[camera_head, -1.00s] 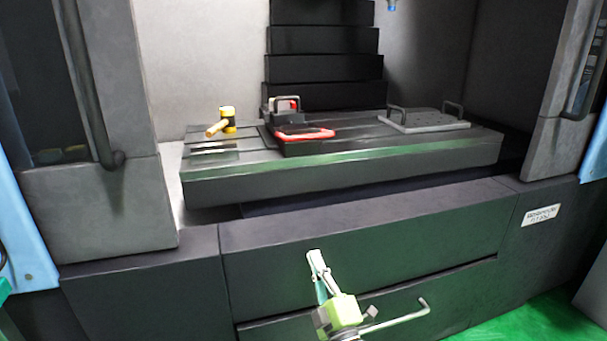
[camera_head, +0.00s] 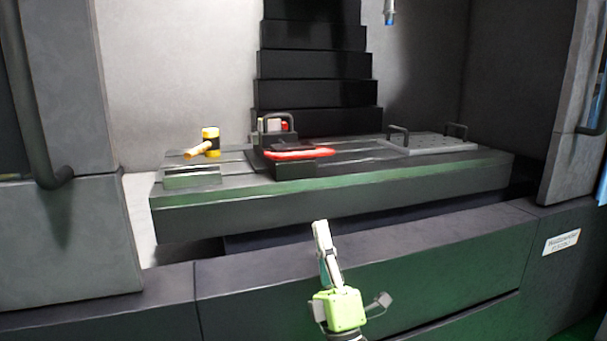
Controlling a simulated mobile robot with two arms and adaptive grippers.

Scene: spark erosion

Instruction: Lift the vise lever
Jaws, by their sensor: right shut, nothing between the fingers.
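The vise (camera_head: 293,171) is a dark block near the middle of the machine table. A red lever (camera_head: 300,153) lies flat across its top, toward the front. My right gripper (camera_head: 321,230) is shut and empty, fingers pointing up in the picture. It is in front of the machine table, below the vise in the picture and apart from the lever. My left gripper is not in view.
The machine table (camera_head: 340,200) also bears a yellow-headed mallet (camera_head: 209,143) at left and a grey plate with two handles (camera_head: 440,147) at right. A dark handled holder (camera_head: 278,128) stands behind the vise. A blue-tipped spindle (camera_head: 389,12) hangs above.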

